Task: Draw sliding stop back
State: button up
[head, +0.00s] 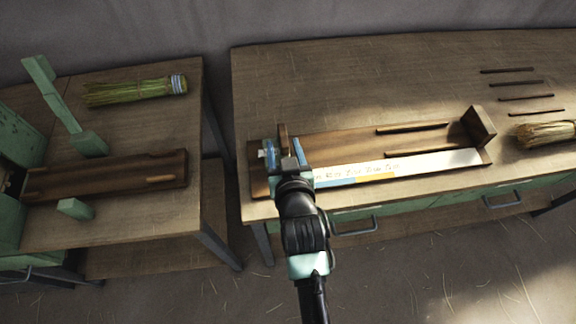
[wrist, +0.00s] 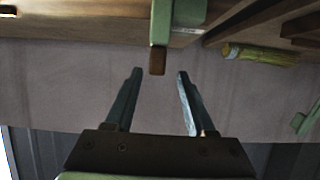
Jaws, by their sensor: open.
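A long wooden trough (head: 350,141) lies on the right bench, with a printed measuring strip (head: 420,165) along its near edge. A dark upright block, seemingly the sliding stop (head: 283,132), stands near its left end. My gripper (head: 285,153) is over that left end, with its bluish fingers apart around or beside the block; I cannot tell if they touch it. In the wrist view, my gripper (wrist: 158,74) is open. A green bar with a brown tip (wrist: 157,60) shows between and just beyond the fingertips. Its distance is unclear.
A fixed-looking wooden end block (head: 478,125) closes the trough's right end. A straw bundle (head: 545,134) and several thin sticks (head: 515,97) lie at the right. The left bench holds a green bundle (head: 130,91), a green lever (head: 60,100) and another wooden piece (head: 110,176). A gap separates the benches.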

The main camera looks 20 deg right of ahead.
jog(key=v, duration=0.8)
jog(key=shift+a+r, duration=0.1)
jog(key=w+a+r+t, duration=0.2)
jog(key=w+r, duration=0.1)
jog(key=r, duration=0.8)
jog(key=w+a+r+n+t+y+p, duration=0.1)
jog(key=w+a+r+t, duration=0.15)
jog(key=r, duration=0.75)
jog(key=w+a+r+t, duration=0.2)
jog(key=w+r+t, duration=0.15)
jog(key=r, duration=0.75)
jog(key=s+a+r+t+y, duration=0.1)
jog(key=s+a+r+t, duration=0.1)
jog(key=r, duration=0.6)
jog(key=s+a+r+n+t+y, duration=0.1)
jog(key=s+r, duration=0.3)
jog(key=r, duration=0.5)
jog(key=s+a+r+n+t, duration=0.1)
jog(key=s+a+r+t, duration=0.2)
jog(key=r, duration=0.6)
jog(key=shift+s+a+r+y+p, duration=0.15)
jog(key=shift+s+r+y+p, duration=0.1)
jog(key=shift+s+y+p, duration=0.15)
